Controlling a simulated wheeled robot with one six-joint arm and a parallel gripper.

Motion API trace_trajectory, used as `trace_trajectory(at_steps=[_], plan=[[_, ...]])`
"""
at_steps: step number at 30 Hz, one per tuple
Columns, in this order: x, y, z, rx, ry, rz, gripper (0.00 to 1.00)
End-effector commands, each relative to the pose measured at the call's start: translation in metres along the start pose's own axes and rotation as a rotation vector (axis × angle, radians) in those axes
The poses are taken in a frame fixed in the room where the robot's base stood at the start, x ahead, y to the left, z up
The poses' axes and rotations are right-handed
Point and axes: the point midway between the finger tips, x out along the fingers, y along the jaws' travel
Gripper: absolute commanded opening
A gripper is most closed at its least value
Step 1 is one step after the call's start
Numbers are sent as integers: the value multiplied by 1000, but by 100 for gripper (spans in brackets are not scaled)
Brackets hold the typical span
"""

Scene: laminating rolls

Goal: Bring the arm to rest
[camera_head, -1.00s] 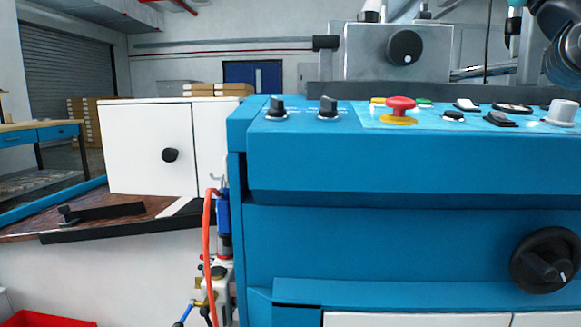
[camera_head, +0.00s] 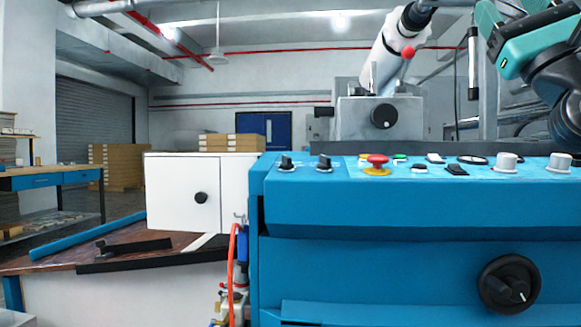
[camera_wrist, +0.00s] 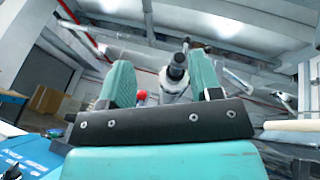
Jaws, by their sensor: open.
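My gripper shows in the wrist view (camera_wrist: 161,78) with two teal fingers apart. Nothing is between the fingers close up; a grey and white machine arm with a dark end (camera_wrist: 175,75) and a red knob stands beyond. In the head view, my teal gripper and dark arm links are at the top right, partly cut off by the frame. They are raised above the right end of the blue laminating machine (camera_head: 400,205), and no contact with it shows.
The machine's control panel carries a red emergency button (camera_head: 377,160), switches and knobs. A handwheel (camera_head: 509,284) sticks out of its front. A white cabinet (camera_head: 182,190) stands left of it. Stacked boxes (camera_head: 231,143) and a blue door (camera_head: 264,132) are farther back. Floor shows at left.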

Motion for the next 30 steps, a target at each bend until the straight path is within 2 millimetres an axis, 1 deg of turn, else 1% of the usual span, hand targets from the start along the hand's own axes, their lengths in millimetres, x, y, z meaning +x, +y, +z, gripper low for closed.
trace_trajectory(at_steps=[1, 5, 8, 10, 14, 17, 18, 20, 21, 23, 24, 26, 27, 29, 30], plan=[[0, 10, 1, -22, 9, 30, 58], [-4, 34, -3, -98, 40, 119, 58], [-10, 58, -7, -171, 65, 211, 58], [-16, 79, -10, -234, 80, 292, 58], [-36, 122, -15, -369, 97, 483, 58], [-62, 162, -18, -487, 86, 673, 58], [-77, 180, -18, -539, 72, 768, 58], [-105, 208, -17, -622, 31, 931, 58], [-129, 227, -15, -679, -13, 1058, 58], [-170, 252, -9, -753, -108, 1256, 58], [-199, 265, -4, -794, -184, 1383, 58], [-242, 277, 6, -833, -316, 1558, 58], [-269, 282, 12, -847, -410, 1661, 58], [-306, 284, 23, -852, -549, 1795, 58], [-328, 283, 30, -845, -644, 1871, 58]])
